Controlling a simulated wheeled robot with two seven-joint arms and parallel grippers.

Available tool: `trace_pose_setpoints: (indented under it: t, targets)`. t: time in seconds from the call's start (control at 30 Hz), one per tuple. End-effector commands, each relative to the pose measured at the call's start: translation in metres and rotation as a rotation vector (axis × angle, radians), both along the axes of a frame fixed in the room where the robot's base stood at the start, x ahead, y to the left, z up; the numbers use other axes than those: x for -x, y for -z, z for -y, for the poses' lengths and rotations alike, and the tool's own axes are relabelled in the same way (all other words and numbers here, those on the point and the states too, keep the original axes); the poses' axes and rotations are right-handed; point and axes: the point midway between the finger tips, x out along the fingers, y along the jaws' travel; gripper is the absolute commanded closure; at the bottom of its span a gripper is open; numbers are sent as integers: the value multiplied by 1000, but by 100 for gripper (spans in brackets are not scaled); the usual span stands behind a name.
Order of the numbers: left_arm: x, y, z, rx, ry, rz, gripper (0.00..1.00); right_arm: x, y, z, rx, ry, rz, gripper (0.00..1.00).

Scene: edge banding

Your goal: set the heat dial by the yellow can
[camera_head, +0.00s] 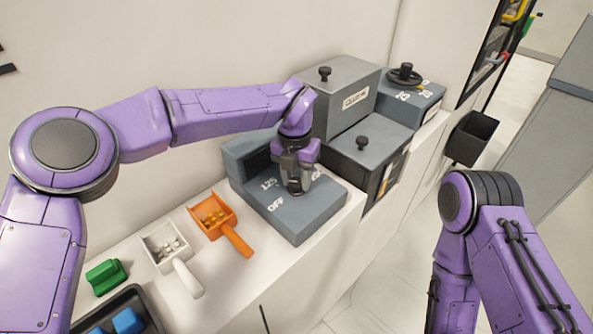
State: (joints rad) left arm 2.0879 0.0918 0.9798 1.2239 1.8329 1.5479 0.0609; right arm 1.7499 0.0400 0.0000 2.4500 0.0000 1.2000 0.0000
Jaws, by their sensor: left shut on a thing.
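The heat control box (310,221) is a low grey unit on the white counter, with the white marks "125" and "OFF" and a third mark partly hidden at the right. My left gripper (297,186) points down onto the top of this box, among the marks. It is shut on the heat dial, which the fingers mostly hide, so its setting cannot be read. I cannot make out a yellow can. My right arm comes in at the lower right, and its gripper is not in view.
An orange scoop (234,238) and a white scoop (186,278), both with pellets, lie left of the box. A green block (105,277) is farther left. Grey boxes with black knobs (361,143) stand behind right. A black bin (472,139) hangs at the counter's end.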

Motion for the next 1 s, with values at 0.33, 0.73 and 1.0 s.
trace_pose_setpoints:
  t: [0.33,0.73,1.0]
  targets:
    - [-1,-2,0,2,59,3,91,0,-7,0,0,0,0,57]
    - [-1,-2,0,1,60,4,44,0,-7,0,0,0,0,57]
    - [0,-1,0,1,60,2,35,0,-7,0,0,0,0,57]
